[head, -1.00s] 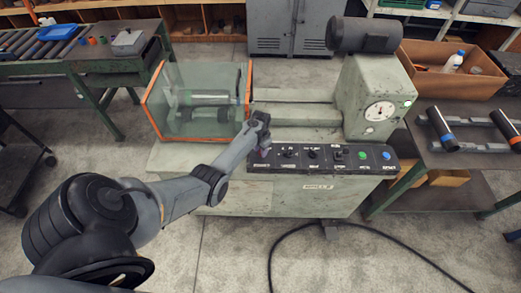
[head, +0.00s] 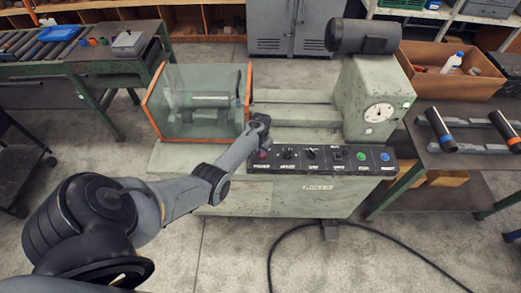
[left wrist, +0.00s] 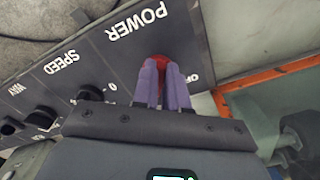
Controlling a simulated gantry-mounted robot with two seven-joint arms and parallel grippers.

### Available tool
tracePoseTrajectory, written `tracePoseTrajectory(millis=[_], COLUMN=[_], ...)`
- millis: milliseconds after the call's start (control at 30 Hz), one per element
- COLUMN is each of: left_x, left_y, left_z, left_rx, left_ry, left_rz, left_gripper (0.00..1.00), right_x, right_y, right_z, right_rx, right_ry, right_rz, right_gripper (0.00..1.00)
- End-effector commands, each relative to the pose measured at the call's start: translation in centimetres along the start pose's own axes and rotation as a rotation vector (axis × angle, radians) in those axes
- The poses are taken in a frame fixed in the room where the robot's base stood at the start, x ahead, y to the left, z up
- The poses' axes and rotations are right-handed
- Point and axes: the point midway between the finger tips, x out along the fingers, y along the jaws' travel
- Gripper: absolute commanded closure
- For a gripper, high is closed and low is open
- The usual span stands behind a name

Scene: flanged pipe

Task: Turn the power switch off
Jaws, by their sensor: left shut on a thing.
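The power switch (left wrist: 158,61) has a red handle and sits under the word POWER on the dark control panel (left wrist: 110,50), upside down in the left wrist view. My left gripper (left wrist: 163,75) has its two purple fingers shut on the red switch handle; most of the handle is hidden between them. In the head view my left gripper (head: 262,152) is at the left end of the panel (head: 340,170), and the switch is mostly hidden there. My right gripper is not in view.
Black knobs (head: 311,154) and green and blue buttons (head: 386,156) lie right of the switch. A clear guard with an orange frame (head: 147,97) stands behind my gripper. A grey motor (head: 362,35) and dial gauge (head: 380,112) are at the right.

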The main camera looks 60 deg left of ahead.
Motion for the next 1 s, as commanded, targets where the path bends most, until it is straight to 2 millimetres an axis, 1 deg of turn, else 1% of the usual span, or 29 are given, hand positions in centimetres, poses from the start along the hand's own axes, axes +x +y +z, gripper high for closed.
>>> tracePoseTrajectory(millis=[100, 433, 667, 1000], left_x=[-0.2, 0.0, 0.0, 0.2], left_y=[0.2, 0.6, 0.8, 1.0], left_z=[0.0, -0.1, -0.2, -0.5], left_rx=[-0.102, -0.416, -0.635, -0.957], left_ry=[-0.001, -0.001, 0.0, 0.0], left_rz=[0.002, 0.001, 0.001, 0.001], left_gripper=[1.0, 1.0, 1.0, 1.0], right_x=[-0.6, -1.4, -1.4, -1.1], right_y=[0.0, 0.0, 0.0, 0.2], right_z=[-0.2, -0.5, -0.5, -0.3], right_rx=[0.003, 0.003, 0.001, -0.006], right_ry=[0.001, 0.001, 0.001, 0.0], right_rz=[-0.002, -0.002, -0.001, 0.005], right_gripper=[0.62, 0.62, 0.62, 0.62])
